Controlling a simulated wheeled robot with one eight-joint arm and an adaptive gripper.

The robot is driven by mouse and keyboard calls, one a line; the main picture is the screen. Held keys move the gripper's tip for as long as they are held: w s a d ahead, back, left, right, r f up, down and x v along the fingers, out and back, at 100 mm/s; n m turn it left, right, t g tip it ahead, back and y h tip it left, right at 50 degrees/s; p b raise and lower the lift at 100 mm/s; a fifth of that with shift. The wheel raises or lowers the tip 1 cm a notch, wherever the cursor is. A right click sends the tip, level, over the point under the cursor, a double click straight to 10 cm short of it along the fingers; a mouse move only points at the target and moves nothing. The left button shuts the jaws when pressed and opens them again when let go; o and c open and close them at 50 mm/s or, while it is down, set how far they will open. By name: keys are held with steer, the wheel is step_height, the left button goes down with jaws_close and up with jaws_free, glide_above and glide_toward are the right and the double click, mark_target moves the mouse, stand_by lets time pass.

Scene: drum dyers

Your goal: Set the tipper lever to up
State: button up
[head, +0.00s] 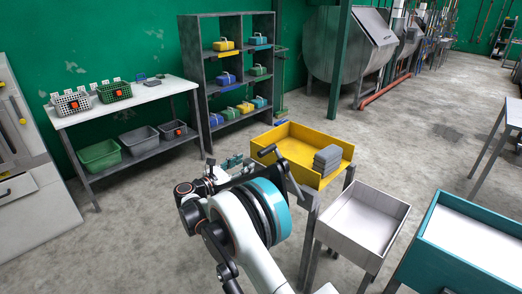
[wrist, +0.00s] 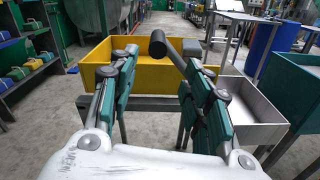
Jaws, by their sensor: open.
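The tipper lever (head: 287,170) is a dark rod with a black cylindrical grip, at the near side of a yellow tipping tray (head: 300,139). In the head view the rod slants from its grip down to the right. In the wrist view the lever's black grip (wrist: 157,43) shows between and just beyond my fingertips, with its rod running down behind the right finger. My gripper (head: 232,165) is open, its two green-padded fingers (wrist: 160,62) spread apart with nothing between the pads. I cannot tell whether the right finger touches the rod. The lever's pivot is hidden.
Grey folded pieces (head: 328,158) lie stacked in the yellow tray. A bare metal tray (head: 368,250) and a teal-sided table (head: 450,262) stand to its right. A shelf rack (head: 190,75) and a white bench (head: 125,102) are at the left. Open floor lies behind the tray.

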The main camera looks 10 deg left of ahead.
mark_target(266, 151)
steer(key=b+x, duration=0.3)
steer(key=x, duration=1)
steer(key=shift+w, duration=0.25)
steer(key=shift+c, duration=0.6)
jaws_close()
